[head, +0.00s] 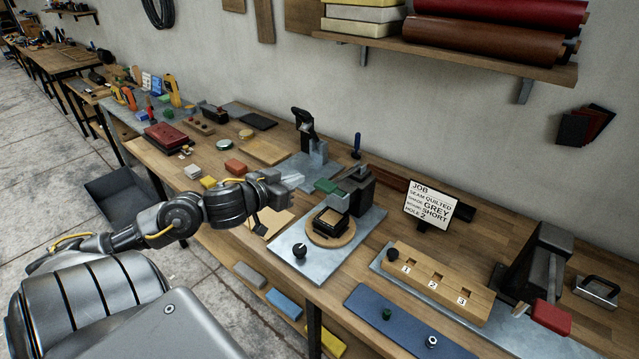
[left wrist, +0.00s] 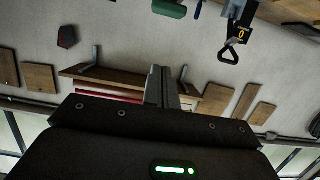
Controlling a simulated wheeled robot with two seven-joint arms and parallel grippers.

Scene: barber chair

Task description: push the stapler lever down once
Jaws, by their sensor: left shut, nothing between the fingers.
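My left gripper (head: 288,181) reaches in from the left above the bench, shut and empty. Its closed fingers (left wrist: 162,88) show in the left wrist view. To its right stands a dark machine with a green lever-like part (head: 328,186), over a dark square pad (head: 331,221) on a round wooden disc. Behind the gripper is an upright black tool with a loop handle (head: 299,114) on a grey plate. In the wrist view this tool appears upside down, with a yellow "0" (left wrist: 241,35). I cannot tell which of the two is the stapler. The gripper appears apart from both. My right gripper is out of view.
A job sign (head: 432,204), a numbered wooden block (head: 432,283), a blue strip (head: 400,325) and a red-handled press (head: 551,317) stand to the right. A black knob (head: 299,250) stands at the metal plate's front. Small coloured blocks (head: 235,167) lie left of the gripper.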

